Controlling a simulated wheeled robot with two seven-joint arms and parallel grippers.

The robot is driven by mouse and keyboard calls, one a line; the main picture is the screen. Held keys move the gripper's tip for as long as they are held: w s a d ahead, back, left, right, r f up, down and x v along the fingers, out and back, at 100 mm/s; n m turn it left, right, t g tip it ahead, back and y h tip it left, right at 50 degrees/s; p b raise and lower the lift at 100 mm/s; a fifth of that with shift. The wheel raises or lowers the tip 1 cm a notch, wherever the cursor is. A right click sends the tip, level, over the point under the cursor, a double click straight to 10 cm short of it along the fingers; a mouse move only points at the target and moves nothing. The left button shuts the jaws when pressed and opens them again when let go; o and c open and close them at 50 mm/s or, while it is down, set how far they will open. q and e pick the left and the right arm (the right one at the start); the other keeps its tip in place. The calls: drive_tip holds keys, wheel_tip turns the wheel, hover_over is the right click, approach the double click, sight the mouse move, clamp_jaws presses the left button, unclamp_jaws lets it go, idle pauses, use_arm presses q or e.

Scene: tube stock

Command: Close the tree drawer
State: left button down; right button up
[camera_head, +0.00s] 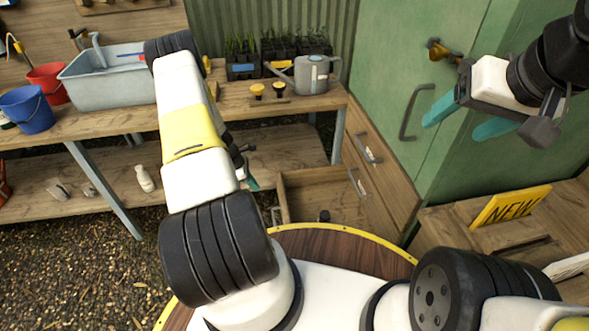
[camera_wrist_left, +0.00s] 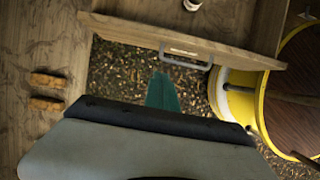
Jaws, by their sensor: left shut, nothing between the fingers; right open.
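The wooden drawer (camera_head: 330,183) stands pulled open under the bench, with a small dark item inside. Its front panel, with a grey bar handle (camera_wrist_left: 186,62), crosses the left wrist view. My left gripper (camera_head: 253,183) is beside the drawer's left end in the head view, mostly hidden by my arm. In the wrist view its teal fingers (camera_wrist_left: 162,92) are shut and empty, pointing at the front panel near the handle. I cannot tell whether they touch it. My right gripper (camera_head: 468,118) is open and empty in front of the green cabinet.
Other drawer handles (camera_head: 368,149) show on the wooden unit to the right. The bench holds a sink (camera_head: 105,90), buckets, seedlings and a watering can (camera_head: 312,75). A yellow sign (camera_head: 511,206) stands at right.

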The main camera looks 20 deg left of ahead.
use_arm(q)
drive_tip(key=x, duration=0.4)
drive_tip(key=d+x, duration=0.1)
drive_tip(key=x, duration=0.3)
drive_tip(key=w+d+r+x, duration=0.1)
drive_tip(key=x, duration=0.3)
drive_tip(key=shift+w+d, duration=0.15)
drive_tip(key=shift+d, duration=0.35)
drive_tip(key=w+d, duration=0.6)
drive_tip(key=d, duration=0.6)
drive_tip(key=w+d, duration=0.5)
drive_tip(key=d, duration=0.7)
drive_tip(key=shift+w+d, duration=0.3)
drive_tip(key=shift+w, duration=0.1)
